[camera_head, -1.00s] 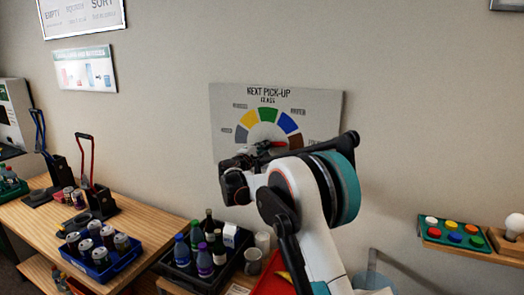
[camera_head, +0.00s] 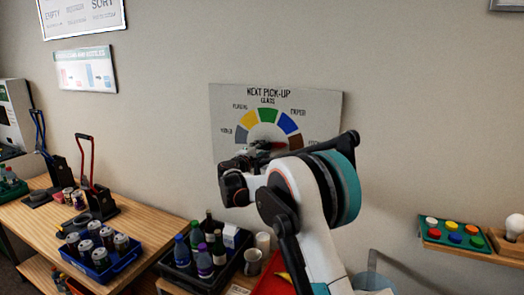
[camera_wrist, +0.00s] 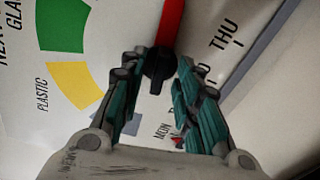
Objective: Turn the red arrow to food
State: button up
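The dial board (camera_head: 224,100), titled "NEXT PICK-UP", hangs on the wall. Its fan of coloured sectors includes a brown one (camera_head: 295,141) at the right end, beside a label partly hidden by my arm. The red arrow (camera_head: 280,144) points right, toward the brown end; its exact tip is hard to see. In the wrist view the red arrow (camera_wrist: 171,22) runs upward from a black knob (camera_wrist: 157,70). My gripper (camera_wrist: 158,68) has its fingers on either side of the knob, with a gap visible; I cannot tell whether either finger touches it. My arm hides the dial's lower part.
A blue tray of cans (camera_head: 125,262) is on the wooden table (camera_head: 35,226) at left. A green button panel (camera_head: 430,232) is at right. The wall above the board is clear.

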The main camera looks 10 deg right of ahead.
jog(key=v, duration=1.1)
jog(key=shift+s+a, duration=0.15)
jog(key=shift+s, duration=0.1)
jog(key=s+d+f+m+g+y+b, duration=0.1)
jog(key=s+d+m+g+y+b, duration=0.15)
jog(key=s+d, duration=0.6)
jog(key=s+d+f+m+g+y+b, duration=0.1)
jog(key=s+d+f+m+g+b, duration=0.2)
jog(key=s, duration=1)
jog(key=s+a+f+m+y+b, duration=0.1)
jog(key=s+f, duration=0.4)
jog(key=s, duration=0.5)
jog(key=s+a+f+m+g+y+b, duration=0.1)
jog(key=s+a+f+m+y+b, duration=0.1)
jog(key=s, duration=0.8)
jog(key=s+a+f+m+g+y+b, duration=0.1)
jog(key=s+f+m+y+b, duration=0.2)
jog(key=s+f, duration=0.5)
jog(key=shift+s+a+f+m+y, duration=0.3)
jog(key=shift+s+m+y, duration=0.3)
jog(key=shift+s, duration=0.3)
